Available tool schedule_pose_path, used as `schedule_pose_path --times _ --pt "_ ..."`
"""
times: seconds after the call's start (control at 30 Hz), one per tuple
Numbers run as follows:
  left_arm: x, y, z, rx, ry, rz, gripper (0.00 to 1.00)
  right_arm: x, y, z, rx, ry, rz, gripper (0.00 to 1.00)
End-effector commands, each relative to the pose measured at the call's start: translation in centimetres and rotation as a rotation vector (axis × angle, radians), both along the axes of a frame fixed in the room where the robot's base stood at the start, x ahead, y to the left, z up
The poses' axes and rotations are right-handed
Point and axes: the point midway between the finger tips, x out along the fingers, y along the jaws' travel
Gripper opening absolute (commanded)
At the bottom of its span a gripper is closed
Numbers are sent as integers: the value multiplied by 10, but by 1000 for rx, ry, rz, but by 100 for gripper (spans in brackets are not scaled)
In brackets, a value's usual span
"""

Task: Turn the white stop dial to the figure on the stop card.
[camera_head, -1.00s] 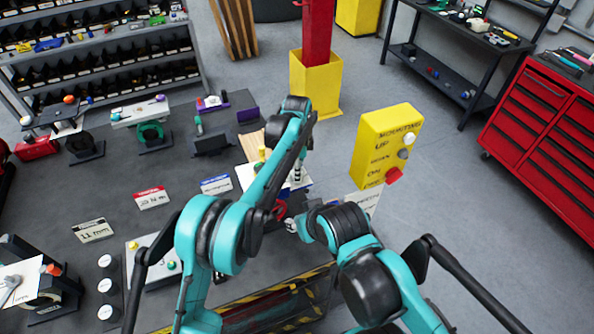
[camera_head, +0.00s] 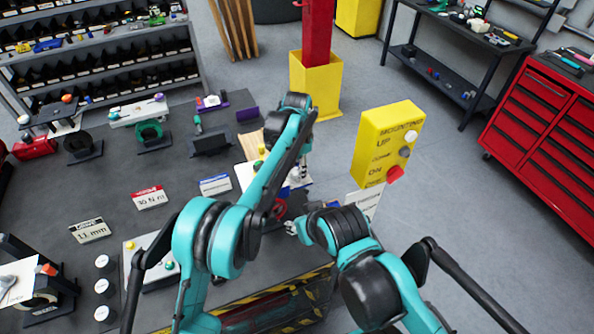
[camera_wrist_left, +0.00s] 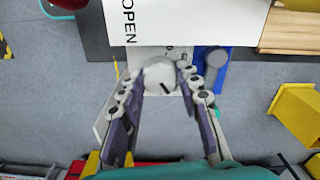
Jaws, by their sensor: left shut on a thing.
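A white round dial (camera_wrist_left: 160,76) with a short black mark on its face shows in the left wrist view. My left gripper (camera_wrist_left: 160,86) has its two fingers on either side of the dial, shut on it. In the head view my left gripper (camera_head: 302,173) points down at the white board, and the dial is hidden there. Several cards stand on the table: one reads about "11 mm" (camera_head: 90,231), a red-topped one (camera_head: 150,197) seems to read "90 N m", and a blue-topped one (camera_head: 215,184) is unreadable. My right gripper (camera_head: 293,228) is low near the front; its fingers are too small to judge.
A white panel reading "OPEN" (camera_wrist_left: 190,22) lies just beyond the dial. A blue part with a grey round top (camera_wrist_left: 215,62) is close to its right. A yellow button box (camera_head: 385,145) stands at the right. A red wheel (camera_head: 279,209) is near my right gripper.

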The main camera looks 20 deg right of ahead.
Motion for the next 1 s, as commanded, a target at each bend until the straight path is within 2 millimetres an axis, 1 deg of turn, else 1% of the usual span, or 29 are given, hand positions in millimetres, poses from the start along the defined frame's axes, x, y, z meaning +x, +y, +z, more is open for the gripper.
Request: schedule_pose_path --times 0.1,0.3,0.8,0.83,0.87,0.9,1.0 --pt "0 0 0 0 -1 59 4 0 0 -2 0 0 0 40" --pt "0 0 0 -1 -1 121 4 0 0 -3 0 0 0 40" --pt "1 0 1 -1 -1 142 4 0 0 -3 0 0 0 40" --pt "1 0 1 -1 -1 142 36 0 0 -3 0 0 0 40" --pt "1 0 1 -1 -1 142 44 0 0 -3 0 0 0 40" --pt "0 0 1 -1 -1 142 54 0 0 -3 0 0 0 40" --pt "0 0 1 -1 -1 142 54 0 0 -3 0 0 0 40"
